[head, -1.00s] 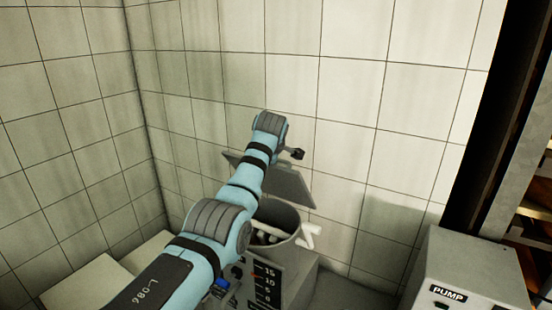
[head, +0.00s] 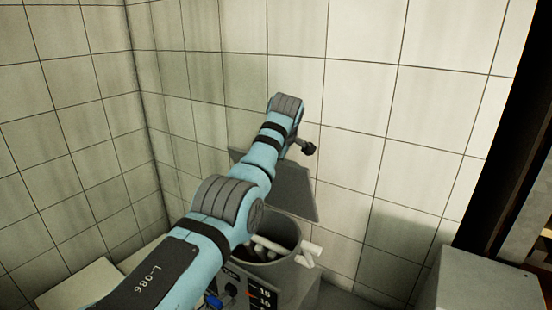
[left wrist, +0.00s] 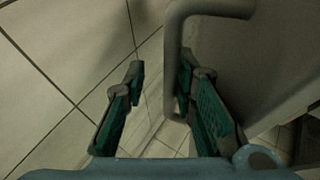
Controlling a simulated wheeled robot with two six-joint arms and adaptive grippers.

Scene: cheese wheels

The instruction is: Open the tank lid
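The tank lid (head: 290,192) is a grey plate standing tilted up behind the round grey tank (head: 285,270), whose mouth is uncovered. Pale bars show inside the mouth. My left arm reaches across in front of the lid in the head view, and its fingers are mostly hidden there. In the left wrist view, my left gripper (left wrist: 161,72) is open, its green-padded fingers apart. A grey loop handle (left wrist: 172,65) on a flat grey surface (left wrist: 245,65) lies between the fingers, close to the right one, with a gap to the left one. My right gripper is not in view.
Tiled walls (head: 360,90) stand close behind and left of the tank. A panel with a scale (head: 262,296) is in front of the tank. A grey box (head: 475,282) stands at the lower right, and a pale block (head: 80,282) at the lower left.

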